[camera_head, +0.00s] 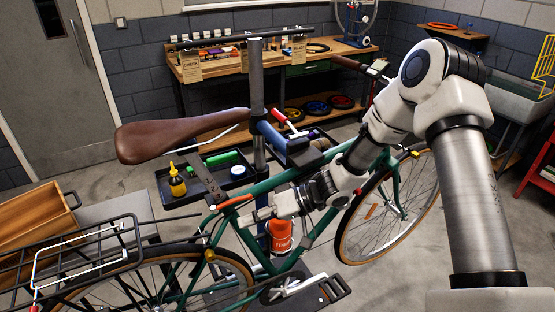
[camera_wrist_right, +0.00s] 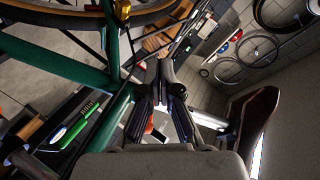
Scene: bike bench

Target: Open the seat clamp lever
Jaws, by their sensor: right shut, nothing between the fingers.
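The bike's brown saddle (camera_head: 180,135) sits on a dark seatpost above the green frame (camera_head: 285,182). A small orange-red piece (camera_head: 235,201), which looks like the seat clamp lever, lies along the top of the frame near the seatpost's foot. My right gripper (camera_head: 257,214) is shut and empty, just right of and below that piece; I cannot tell whether they touch. In the right wrist view the right gripper's fingers (camera_wrist_right: 166,82) point toward the green frame (camera_wrist_right: 112,45), with the saddle (camera_wrist_right: 258,125) at the right. The lever is not clear there. My left gripper is not in view.
A dark tool tray (camera_head: 203,181) holds a yellow bottle (camera_head: 177,181) and green items behind the frame. The grey stand post (camera_head: 257,80) rises beside the saddle. A black rear rack (camera_head: 85,255) and a wooden box (camera_head: 35,222) fill the lower left.

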